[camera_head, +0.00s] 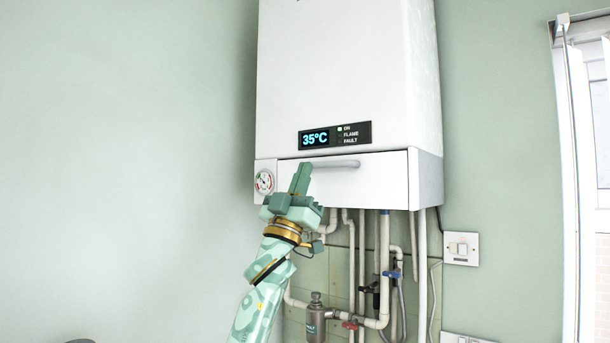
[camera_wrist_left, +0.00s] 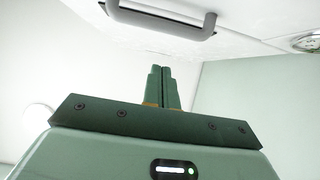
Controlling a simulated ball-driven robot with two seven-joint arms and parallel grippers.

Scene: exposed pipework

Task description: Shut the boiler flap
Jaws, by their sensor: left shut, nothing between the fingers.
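The boiler flap (camera_head: 375,184) is the white panel at the bottom of the boiler, with a grey bar handle (camera_head: 336,164) along its top. The flap stands upright and looks about flush with the front; a thin dark line runs along its top edge. My left gripper (camera_head: 303,167) is shut and empty, pointing up in front of the flap's left part and overlapping the handle's left end. The left wrist view shows the shut fingers (camera_wrist_left: 160,70) below the handle (camera_wrist_left: 160,20), with a gap between them. My right gripper is not in view.
The white boiler (camera_head: 345,70) has a display (camera_head: 335,136) reading 35°C and a round gauge (camera_head: 264,181) left of the flap. Pipes and valves (camera_head: 385,275) hang below. A switch (camera_head: 461,249) and a window (camera_head: 590,150) are at the right. The left wall is clear.

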